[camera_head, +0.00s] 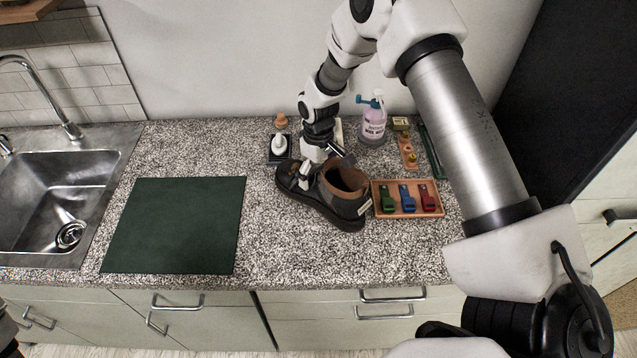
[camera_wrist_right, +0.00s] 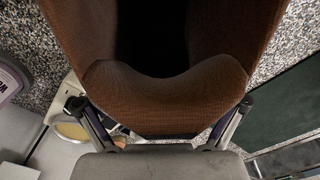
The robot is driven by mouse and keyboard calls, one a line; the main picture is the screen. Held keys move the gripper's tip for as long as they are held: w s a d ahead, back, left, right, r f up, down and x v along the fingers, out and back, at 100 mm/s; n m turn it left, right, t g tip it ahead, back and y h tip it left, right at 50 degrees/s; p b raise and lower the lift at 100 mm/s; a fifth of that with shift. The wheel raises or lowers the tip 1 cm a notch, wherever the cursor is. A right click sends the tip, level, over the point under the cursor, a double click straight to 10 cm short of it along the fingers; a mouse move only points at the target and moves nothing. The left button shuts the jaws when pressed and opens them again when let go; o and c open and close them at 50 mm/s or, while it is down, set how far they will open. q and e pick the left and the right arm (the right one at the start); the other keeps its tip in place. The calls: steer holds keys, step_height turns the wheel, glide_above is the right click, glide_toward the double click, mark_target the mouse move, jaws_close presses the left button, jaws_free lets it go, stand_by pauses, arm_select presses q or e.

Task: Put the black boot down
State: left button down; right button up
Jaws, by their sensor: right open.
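The black boot (camera_head: 335,210) has a brown lining. It stands upright on the speckled counter (camera_head: 262,245), right of the green mat (camera_head: 180,225). My right gripper (camera_head: 310,172) reaches down from above to the boot, over its front part beside the ankle opening. In the right wrist view, the brown-lined collar of the boot (camera_wrist_right: 165,90) fills the middle. The fingers of my right gripper (camera_wrist_right: 162,108) are spread apart on either side of it. The gripper is open; contact with the boot cannot be told.
A tray (camera_head: 408,212) with green, blue and red items stands right of the boot. Behind are a pump bottle (camera_head: 373,120) and a small white bottle (camera_head: 279,145) on a dark stand. A sink (camera_head: 50,190) lies at left. The green mat is bare.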

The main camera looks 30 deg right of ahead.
mark_target(319, 169)
steer(key=shift+s+r, duration=0.25)
steer(key=shift+s, duration=0.15)
steer(key=c, duration=1)
jaws_close()
arm_select(q)
steer(key=shift+s, duration=0.35)
